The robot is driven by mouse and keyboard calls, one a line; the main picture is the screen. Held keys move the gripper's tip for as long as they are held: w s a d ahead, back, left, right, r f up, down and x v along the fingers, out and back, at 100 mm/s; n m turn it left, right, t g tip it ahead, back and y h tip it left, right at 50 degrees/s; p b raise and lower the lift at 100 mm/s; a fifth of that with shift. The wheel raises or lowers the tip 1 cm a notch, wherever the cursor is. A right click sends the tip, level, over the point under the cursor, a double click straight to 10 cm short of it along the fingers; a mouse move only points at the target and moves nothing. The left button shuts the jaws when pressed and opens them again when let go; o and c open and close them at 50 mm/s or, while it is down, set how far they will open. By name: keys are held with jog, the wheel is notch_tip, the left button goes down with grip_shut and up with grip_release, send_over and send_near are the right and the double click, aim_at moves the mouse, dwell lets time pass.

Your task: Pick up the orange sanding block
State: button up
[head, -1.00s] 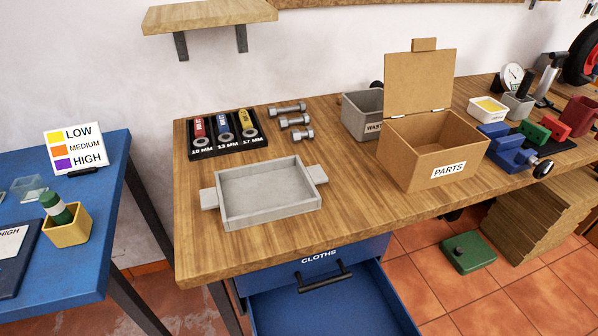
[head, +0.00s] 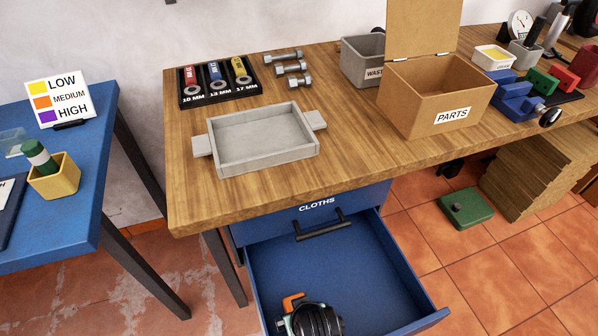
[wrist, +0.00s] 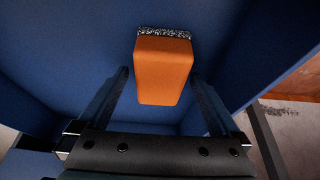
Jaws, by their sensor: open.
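The orange sanding block (head: 292,301) is in the open blue drawer, near its front left in the head view, partly hidden by my gripper (head: 297,318). In the wrist view the block (wrist: 163,70) is an orange body with a speckled grey-black strip along its far edge. My open gripper (wrist: 162,90) has one finger on each side of the block's near part. I cannot tell whether either finger touches it.

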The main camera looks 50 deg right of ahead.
jog(key=shift+c, duration=0.2)
jog(key=c, duration=1.5)
notch_tip(320, 180, up, 10)
jog(key=p, duration=0.3)
